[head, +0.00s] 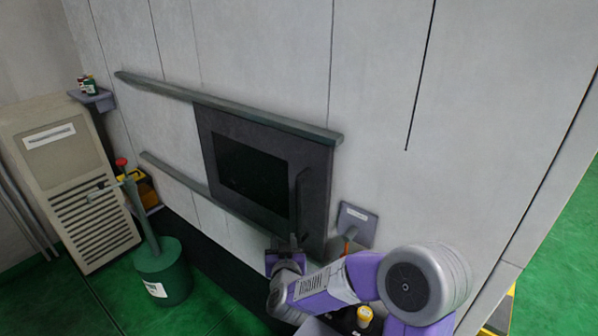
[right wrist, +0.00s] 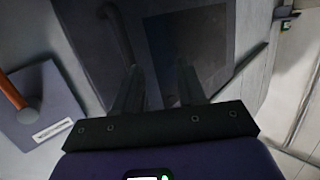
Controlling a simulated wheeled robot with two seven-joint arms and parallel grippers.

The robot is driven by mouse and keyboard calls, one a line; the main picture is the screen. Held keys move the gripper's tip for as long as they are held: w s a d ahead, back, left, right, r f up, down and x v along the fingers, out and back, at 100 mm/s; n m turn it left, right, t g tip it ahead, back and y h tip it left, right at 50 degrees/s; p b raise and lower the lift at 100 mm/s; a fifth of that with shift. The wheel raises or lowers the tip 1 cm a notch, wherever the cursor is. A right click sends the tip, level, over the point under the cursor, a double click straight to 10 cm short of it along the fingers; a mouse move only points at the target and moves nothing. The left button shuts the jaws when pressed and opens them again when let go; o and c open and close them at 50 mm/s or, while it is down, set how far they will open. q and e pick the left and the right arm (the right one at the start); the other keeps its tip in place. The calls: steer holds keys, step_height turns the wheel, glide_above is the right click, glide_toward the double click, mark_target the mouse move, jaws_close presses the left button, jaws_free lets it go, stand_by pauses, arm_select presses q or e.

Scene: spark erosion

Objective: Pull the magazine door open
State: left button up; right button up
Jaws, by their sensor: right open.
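The magazine door (head: 223,131) is a dark panel with a black window (head: 250,172), set between two rails on the grey wall. Its dark vertical handle (head: 300,205) is near the door's right edge. My right gripper (head: 291,242) is at the lower end of the handle, fingers apart. In the right wrist view the open fingers (right wrist: 159,68) point at the door (right wrist: 85,45). The handle (right wrist: 118,35) lies by the left fingertip, not visibly between the fingers; contact cannot be told. The window (right wrist: 190,45) shows beyond the right finger. My left gripper is not in view.
An upper rail (head: 230,106) and a lower rail (head: 175,174) run left along the wall. A purple-grey holder (head: 357,222) with an orange-handled tool is right of the door. A green canister (head: 163,270) and beige cabinet (head: 65,170) stand left.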

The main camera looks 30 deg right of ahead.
mark_target(298, 196)
steer(key=d+r+h, duration=0.1)
steer(key=r, duration=0.2)
steer(key=d+r+m+h+p, duration=0.1)
steer(key=r, duration=0.3)
steer(key=d+r+h, duration=0.1)
steer(key=r, duration=0.2)
steer(key=shift+s+d+r+m+t+h+p, duration=0.3)
steer(key=shift+s+d, duration=0.05)
steer(key=shift+s, duration=0.05)
arm_select(q)
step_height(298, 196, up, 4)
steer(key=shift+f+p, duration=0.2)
steer(key=shift+p, duration=0.3)
arm_select(e)
steer(key=x, duration=0.6)
steer(key=shift+w+d+f, duration=0.15)
steer(key=shift+w, duration=0.15)
jaws_close()
